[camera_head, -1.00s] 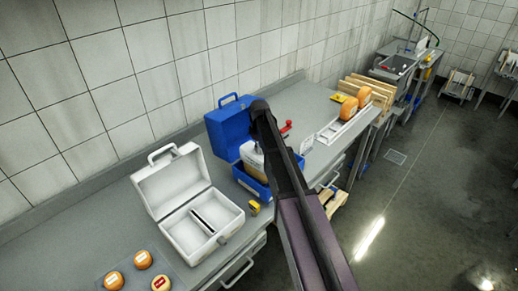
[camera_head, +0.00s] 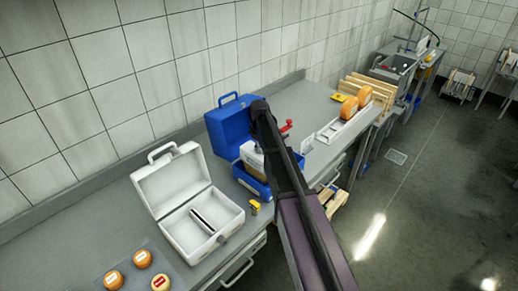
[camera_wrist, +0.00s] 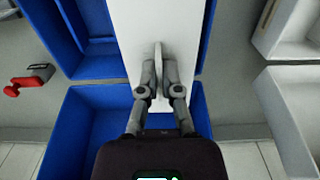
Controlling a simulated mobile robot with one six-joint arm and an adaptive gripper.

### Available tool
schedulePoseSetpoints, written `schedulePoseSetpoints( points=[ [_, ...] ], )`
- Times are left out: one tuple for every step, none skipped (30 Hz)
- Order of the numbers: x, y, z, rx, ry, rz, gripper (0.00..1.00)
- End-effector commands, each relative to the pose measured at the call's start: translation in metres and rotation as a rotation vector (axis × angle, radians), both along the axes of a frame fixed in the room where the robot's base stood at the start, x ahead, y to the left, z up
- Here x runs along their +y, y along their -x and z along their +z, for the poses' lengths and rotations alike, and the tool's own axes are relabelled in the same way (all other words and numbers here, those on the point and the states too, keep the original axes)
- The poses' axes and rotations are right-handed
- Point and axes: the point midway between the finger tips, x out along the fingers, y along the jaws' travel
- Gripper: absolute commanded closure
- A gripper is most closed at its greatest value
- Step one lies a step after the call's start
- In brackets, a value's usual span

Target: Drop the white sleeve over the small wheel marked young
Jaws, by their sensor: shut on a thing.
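In the wrist view my gripper (camera_wrist: 159,75) is shut on a thin upright grip on top of a white, flat-topped piece, which looks like the white sleeve (camera_wrist: 150,25). This piece is over the blue case. In the head view a white piece (camera_head: 250,157) with a tan part below it shows at the blue case, partly behind my arm; my fingers are hidden there. Small orange wheels (camera_head: 113,280) (camera_head: 143,259) (camera_head: 160,283) are at the lower left, two with white labels and one with red. The label words are too small to read.
The open blue case (camera_head: 228,128) stands right of an open white case (camera_head: 165,191). A small yellow item (camera_head: 254,208) lies at the bench edge. A red-handled tool (camera_wrist: 30,79) is beside the blue case. Large orange wheels (camera_head: 348,107) are farther right. Bench lies clear behind the cases.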

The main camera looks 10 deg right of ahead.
Motion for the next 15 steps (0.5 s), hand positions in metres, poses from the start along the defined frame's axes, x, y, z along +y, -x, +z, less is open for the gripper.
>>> schedulePoseSetpoints(
  points=[
    [0.0,0.0,-0.0011,0.0,0.0,0.0,1.0],
    [0.0,0.0,-0.0014,0.0,0.0,0.0,1.0],
    [0.0,0.0,-0.0019,0.0,0.0,0.0,1.0],
    [0.0,0.0,-0.0022,0.0,0.0,0.0,1.0],
    [0.0,0.0,-0.0025,0.0,0.0,0.0,1.0],
    [0.0,0.0,-0.0029,0.0,0.0,0.0,1.0],
    [0.0,0.0,-0.0025,0.0,0.0,0.0,0.88],
    [0.0,0.0,-0.0022,0.0,0.0,0.0,0.79],
    [0.0,0.0,-0.0022,0.0,0.0,0.0,0.67],
    [0.0,0.0,-0.0022,0.0,0.0,0.0,0.58],
    [0.0,0.0,-0.0022,0.0,0.0,0.0,0.51],
    [0.0,0.0,-0.0022,0.0,0.0,0.0,0.51],
    [0.0,0.0,-0.0022,0.0,0.0,0.0,0.51],
    [0.0,0.0,-0.0022,0.0,0.0,0.0,0.51],
    [0.0,0.0,-0.0022,0.0,0.0,0.0,0.51]
  ],
)
